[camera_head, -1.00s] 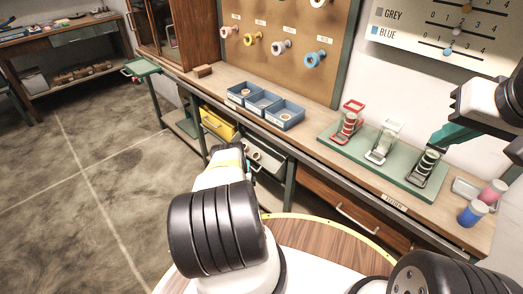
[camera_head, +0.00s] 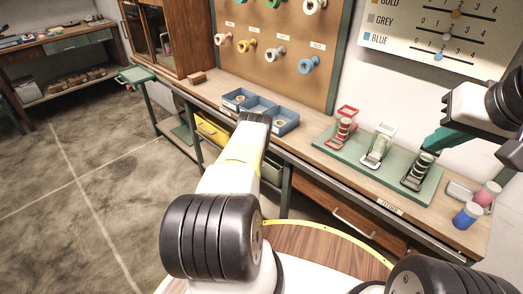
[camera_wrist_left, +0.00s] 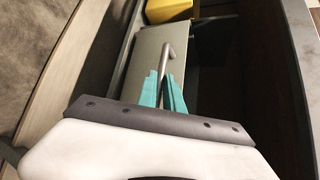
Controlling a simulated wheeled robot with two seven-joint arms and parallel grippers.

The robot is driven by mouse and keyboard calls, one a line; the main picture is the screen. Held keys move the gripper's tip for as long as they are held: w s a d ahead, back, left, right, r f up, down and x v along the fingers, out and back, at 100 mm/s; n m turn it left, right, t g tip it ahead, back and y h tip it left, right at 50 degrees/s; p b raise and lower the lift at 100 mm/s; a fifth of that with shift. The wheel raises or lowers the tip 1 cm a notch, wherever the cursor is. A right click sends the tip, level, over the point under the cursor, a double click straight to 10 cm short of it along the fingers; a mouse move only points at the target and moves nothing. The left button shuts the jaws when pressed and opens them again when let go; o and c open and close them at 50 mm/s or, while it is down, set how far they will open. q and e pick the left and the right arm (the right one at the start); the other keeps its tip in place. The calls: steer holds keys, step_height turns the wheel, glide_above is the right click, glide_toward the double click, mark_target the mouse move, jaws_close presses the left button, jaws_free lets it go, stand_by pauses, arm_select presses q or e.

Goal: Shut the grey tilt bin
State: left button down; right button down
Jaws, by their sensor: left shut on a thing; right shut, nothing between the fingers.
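The grey tilt bin's front panel (camera_wrist_left: 143,58) fills the middle of the left wrist view, with a bar handle (camera_wrist_left: 166,55) on it. My left gripper (camera_wrist_left: 164,84) has its teal fingers closed on the handle. In the head view my left arm covers the grey bin and the left fingers. How far the bin is tilted cannot be told clearly. My right gripper (camera_head: 432,146) is shut and empty, its teal fingertips close above the dark spool stand (camera_head: 419,171) on the green board.
A yellow bin (camera_head: 211,129) is left of my left arm, under the bench (camera_head: 310,149). Blue trays (camera_head: 286,121) stand on the bench top. Red and white stands (camera_head: 378,146) are on the green board (camera_head: 352,158). Floor at the left is clear.

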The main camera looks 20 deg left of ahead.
arm_select(q)
steer(key=shift+w+d+r, duration=0.2)
steer(key=shift+w, duration=0.15)
steer(key=shift+w+r, duration=0.15)
stand_by(0.3)
steer(key=c, duration=1.5)
jaws_free()
steer(key=shift+d, duration=0.1)
steer(key=v, duration=0.7)
steer(key=shift+s+d, duration=0.15)
steer(key=shift+s, duration=0.2)
